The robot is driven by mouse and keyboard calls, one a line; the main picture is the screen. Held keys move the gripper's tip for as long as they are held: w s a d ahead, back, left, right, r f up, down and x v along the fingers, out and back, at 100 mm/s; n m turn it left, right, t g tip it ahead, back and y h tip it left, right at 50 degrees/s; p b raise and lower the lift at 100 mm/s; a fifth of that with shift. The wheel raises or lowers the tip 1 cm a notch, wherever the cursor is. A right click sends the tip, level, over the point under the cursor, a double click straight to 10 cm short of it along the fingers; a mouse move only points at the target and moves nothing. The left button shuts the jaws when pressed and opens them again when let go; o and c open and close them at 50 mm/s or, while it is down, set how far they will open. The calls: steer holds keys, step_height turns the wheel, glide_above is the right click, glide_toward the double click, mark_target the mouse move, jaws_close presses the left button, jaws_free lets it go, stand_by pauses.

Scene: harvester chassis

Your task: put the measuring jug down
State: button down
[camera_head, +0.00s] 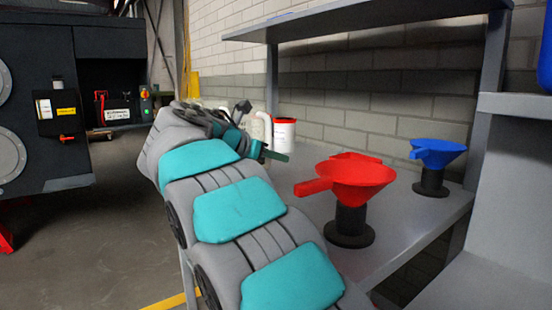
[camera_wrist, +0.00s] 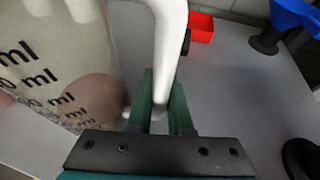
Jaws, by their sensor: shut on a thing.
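The measuring jug (camera_wrist: 60,65) is a clear vessel with black ml markings, filling the left of the wrist view. Its thick white handle (camera_wrist: 170,45) runs down between the green fingers of my gripper (camera_wrist: 162,100), which is shut on it. In the head view the jug's white handle (camera_head: 264,124) shows small behind my arm, with a green finger of my gripper (camera_head: 274,155) below it. Most of the jug is hidden there. I cannot tell whether its base touches the grey bench (camera_head: 405,225).
A red funnel (camera_head: 350,182) and a blue funnel (camera_head: 438,152) sit on black stands to the right. An upper shelf (camera_head: 370,17) overhangs the bench. Bare bench shows between the tub and funnels.

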steer(key=c, duration=0.8)
jaws_free()
steer(key=shift+f, duration=0.1)
steer(key=shift+c, duration=0.2)
steer(key=p+v, duration=0.1)
steer(key=v, duration=1.1)
steer(key=shift+s, duration=0.1)
